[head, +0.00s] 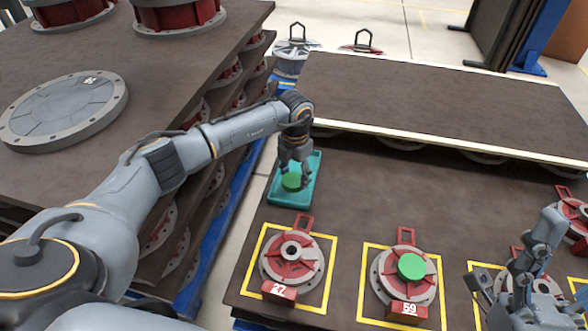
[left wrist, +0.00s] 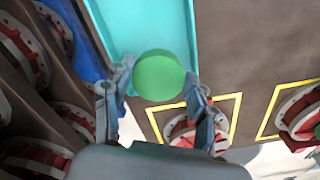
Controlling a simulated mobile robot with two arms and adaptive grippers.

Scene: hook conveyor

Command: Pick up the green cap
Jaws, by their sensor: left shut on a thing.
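A green cap (head: 292,182) is between the fingers of my left gripper (head: 294,170), over the teal tray (head: 302,195). In the left wrist view the same round cap (left wrist: 158,75) sits between the fingertips of the left gripper (left wrist: 158,88), which is shut on it. Whether the cap still touches the tray I cannot tell. A second green cap (head: 411,266) lies on the red and grey hub numbered 59. My right gripper (head: 515,270) shows at the lower right, above another hub; its jaw state is unclear.
The hub numbered 27 (head: 291,258) sits in a yellow square near the tray, and hub 59 (head: 384,282) in another. A raised brown conveyor board (head: 440,100) with a pale edge lies behind. Stacked brown shelves with a grey disc (head: 65,108) stand at left.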

